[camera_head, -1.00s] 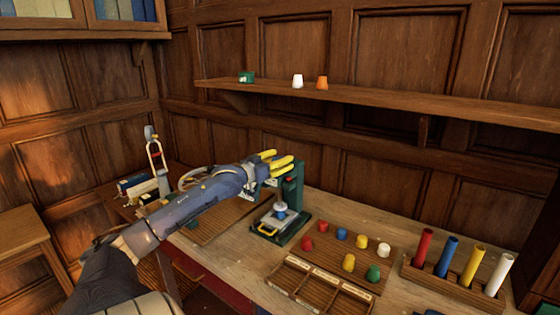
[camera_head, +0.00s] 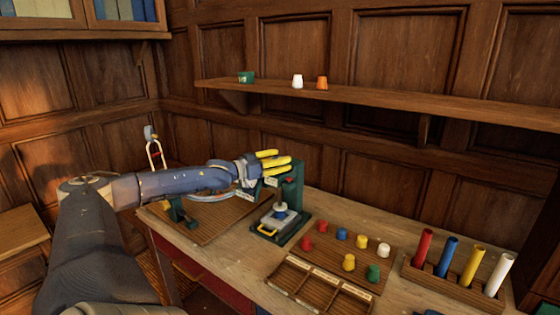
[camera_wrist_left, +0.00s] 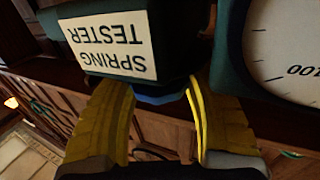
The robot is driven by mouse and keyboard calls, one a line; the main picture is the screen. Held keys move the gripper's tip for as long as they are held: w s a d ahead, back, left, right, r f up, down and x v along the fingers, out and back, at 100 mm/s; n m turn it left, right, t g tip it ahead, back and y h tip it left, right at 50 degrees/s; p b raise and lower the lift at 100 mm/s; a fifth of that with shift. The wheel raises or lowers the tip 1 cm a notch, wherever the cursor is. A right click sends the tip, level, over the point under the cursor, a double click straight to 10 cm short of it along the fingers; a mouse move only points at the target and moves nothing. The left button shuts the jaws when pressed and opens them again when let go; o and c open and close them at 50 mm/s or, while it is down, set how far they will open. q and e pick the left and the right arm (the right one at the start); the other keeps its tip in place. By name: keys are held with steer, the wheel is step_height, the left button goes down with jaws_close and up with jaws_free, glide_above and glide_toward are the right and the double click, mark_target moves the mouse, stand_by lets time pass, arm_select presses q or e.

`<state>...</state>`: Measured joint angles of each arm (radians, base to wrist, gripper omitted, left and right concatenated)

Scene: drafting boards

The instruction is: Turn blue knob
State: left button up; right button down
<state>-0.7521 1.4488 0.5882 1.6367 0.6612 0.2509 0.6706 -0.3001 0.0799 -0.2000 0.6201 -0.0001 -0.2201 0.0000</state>
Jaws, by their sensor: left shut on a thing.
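The green spring tester (camera_head: 296,190) stands on the bench. Its "SPRING TESTER" label (camera_wrist_left: 110,45) shows upside down in the left wrist view, beside a white dial (camera_wrist_left: 288,50). My left gripper (camera_head: 276,162) is at the top of the tester, its yellow fingers pointing right. In the left wrist view the fingers (camera_wrist_left: 162,110) close around the blue knob (camera_wrist_left: 160,95), of which only a strip shows below the label. The fingers and housing hide the rest. The knob is hidden in the head view. My right gripper is not in view.
A board with several coloured caps (camera_head: 348,262) lies right of the tester, with a divided wooden tray (camera_head: 318,288) in front. A rack of coloured tubes (camera_head: 450,283) stands farther right. A shelf (camera_head: 400,96) runs along the wall above.

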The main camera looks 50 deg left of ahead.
arm_select(q)
steer(key=shift+m+g+h, duration=0.4)
steer(key=shift+m+h, duration=0.7)
steer(key=shift+h, duration=0.5)
steer(key=o, duration=1.2)
steer(key=shift+s, duration=0.1)
steer(key=shift+v, duration=5.9)
